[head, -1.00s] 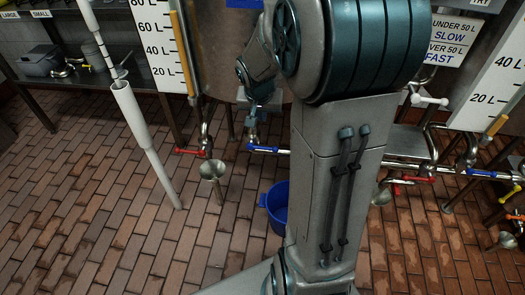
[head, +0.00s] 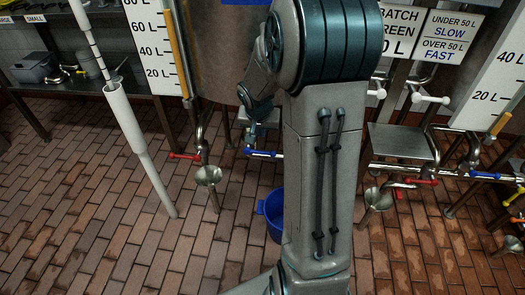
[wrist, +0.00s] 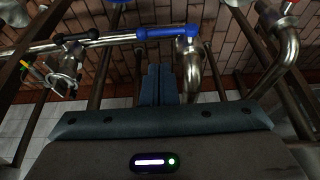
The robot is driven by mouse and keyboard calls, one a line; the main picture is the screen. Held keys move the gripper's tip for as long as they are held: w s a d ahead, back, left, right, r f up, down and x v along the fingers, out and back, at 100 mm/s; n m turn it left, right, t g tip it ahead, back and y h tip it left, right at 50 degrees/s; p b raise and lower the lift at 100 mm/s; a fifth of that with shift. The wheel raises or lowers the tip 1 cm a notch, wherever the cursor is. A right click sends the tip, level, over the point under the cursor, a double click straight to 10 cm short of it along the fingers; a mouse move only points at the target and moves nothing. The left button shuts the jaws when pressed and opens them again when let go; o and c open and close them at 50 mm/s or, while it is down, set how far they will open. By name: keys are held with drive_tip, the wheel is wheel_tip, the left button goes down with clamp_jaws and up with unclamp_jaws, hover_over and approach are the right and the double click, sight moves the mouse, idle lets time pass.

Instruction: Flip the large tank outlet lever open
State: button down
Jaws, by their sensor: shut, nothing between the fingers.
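The large steel tank (head: 222,50) stands at the back, with pipes below it. A blue lever (head: 262,154) lies about level on the low pipework under the tank, just left of my arm. It also shows in the wrist view (wrist: 160,33), where it lies along a pipe beyond my fingertips. No label shows on it. My gripper (wrist: 160,72) is shut and empty, its fingers side by side, seemingly apart from the lever. In the head view my gripper is small and partly merges with the pipework above the blue lever. A red lever (head: 185,156) sits further left.
A blue bucket (head: 274,215) and a steel funnel (head: 208,176) stand below the pipes. A white pole (head: 138,150) leans at left. More pipes and a red lever (head: 420,182) are at right. Front left floor (head: 70,220) is clear.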

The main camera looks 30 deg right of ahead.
sight(263, 153)
drive_tip(key=b+x, duration=0.4)
drive_tip(key=x, duration=0.9)
drive_tip(key=shift+f, duration=0.15)
drive_tip(key=shift+w+a, duration=0.15)
drive_tip(key=shift+w, duration=0.05)
